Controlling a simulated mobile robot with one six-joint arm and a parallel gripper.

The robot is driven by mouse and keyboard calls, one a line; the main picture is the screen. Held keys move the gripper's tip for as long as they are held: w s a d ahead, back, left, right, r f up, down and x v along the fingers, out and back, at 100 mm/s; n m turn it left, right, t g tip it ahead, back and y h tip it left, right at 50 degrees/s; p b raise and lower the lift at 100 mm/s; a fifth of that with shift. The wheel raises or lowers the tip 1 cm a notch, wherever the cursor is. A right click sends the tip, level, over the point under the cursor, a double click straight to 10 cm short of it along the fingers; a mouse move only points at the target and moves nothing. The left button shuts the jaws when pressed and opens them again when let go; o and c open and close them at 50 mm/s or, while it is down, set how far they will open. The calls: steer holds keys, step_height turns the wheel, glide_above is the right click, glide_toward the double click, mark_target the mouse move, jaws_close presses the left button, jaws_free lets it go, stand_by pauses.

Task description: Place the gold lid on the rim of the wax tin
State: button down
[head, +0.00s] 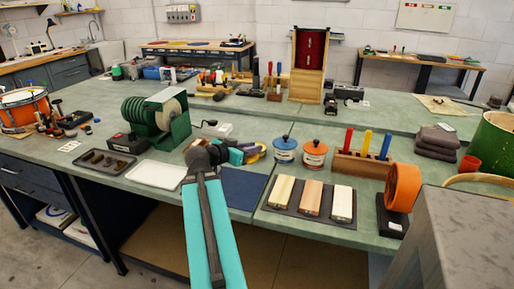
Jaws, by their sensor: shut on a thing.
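My gripper (255,151) is at the end of my teal arm, above the bench and to the left of the tins. It is shut on a small yellow-gold piece, which fits the gold lid (262,149); the fingers hide part of it. A tin with a blue top (285,155) stands just right of my gripper, and a tin with an orange top (314,160) stands right of that. Both have pale labels and a small knob on top. I cannot tell which tin is the wax tin, or whether another is hidden behind my arm.
A wooden rack (347,164) with coloured handles stands right of the tins. A dark tray (280,202) of wooden blocks lies in front. A green grinder (160,125) and a white tray (157,174) are left. The dark blue mat (243,188) is mostly bare.

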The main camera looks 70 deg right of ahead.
steer(key=d+p, duration=0.2)
steer(key=p, duration=0.4)
glide_above(262, 144)
steer(key=shift+a+f, duration=0.1)
steer(key=shift+f, duration=0.65)
steer(key=shift+f, duration=0.1)
steer(key=shift+f+p, duration=0.4)
steer(key=shift+f, duration=1.3)
steer(key=shift+f, duration=0.15)
steer(key=c, duration=1.6)
jaws_free()
